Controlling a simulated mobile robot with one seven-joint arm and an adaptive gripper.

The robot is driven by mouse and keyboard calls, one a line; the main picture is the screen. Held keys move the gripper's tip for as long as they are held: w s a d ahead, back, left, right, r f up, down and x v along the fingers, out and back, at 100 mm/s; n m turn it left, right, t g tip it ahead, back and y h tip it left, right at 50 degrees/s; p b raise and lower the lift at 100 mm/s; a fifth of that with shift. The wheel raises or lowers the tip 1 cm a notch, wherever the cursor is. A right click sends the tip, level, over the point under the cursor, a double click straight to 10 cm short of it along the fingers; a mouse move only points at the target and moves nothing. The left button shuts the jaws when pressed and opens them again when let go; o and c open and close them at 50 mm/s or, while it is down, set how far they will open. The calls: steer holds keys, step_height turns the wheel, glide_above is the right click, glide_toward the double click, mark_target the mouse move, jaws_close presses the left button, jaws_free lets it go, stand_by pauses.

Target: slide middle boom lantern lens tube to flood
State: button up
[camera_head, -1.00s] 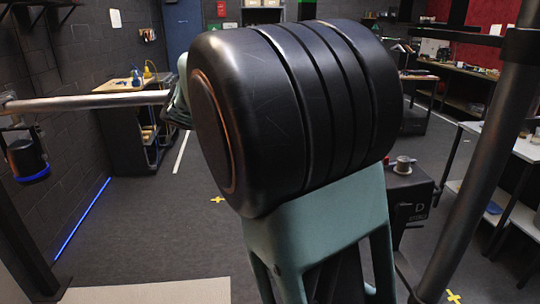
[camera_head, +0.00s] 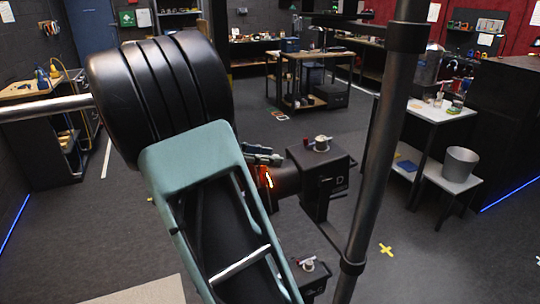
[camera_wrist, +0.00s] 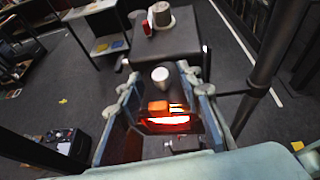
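A black lantern (camera_head: 322,165) marked D is fixed to a dark vertical pole. Its dark lens tube (camera_head: 284,178) points left, with a glowing orange front. In the wrist view the lantern body (camera_wrist: 170,43) is at the top, with a small pale knob (camera_wrist: 160,74) on the near side and the orange glow (camera_wrist: 167,118) below. My gripper (camera_wrist: 160,88) has its two teal fingers apart, one on each side of the tube and knob. Contact cannot be made out. In the head view my arm hides most of the gripper; teal finger parts show beside the tube.
A second black lantern (camera_head: 312,272) sits lower on the pole (camera_head: 378,140), close to my arm. Open floor lies right of the pole.

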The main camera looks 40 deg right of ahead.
steer(key=shift+s+d+f, duration=0.1)
steer(key=shift+d+f, duration=0.1)
steer(key=shift+d, duration=0.3)
jaws_close()
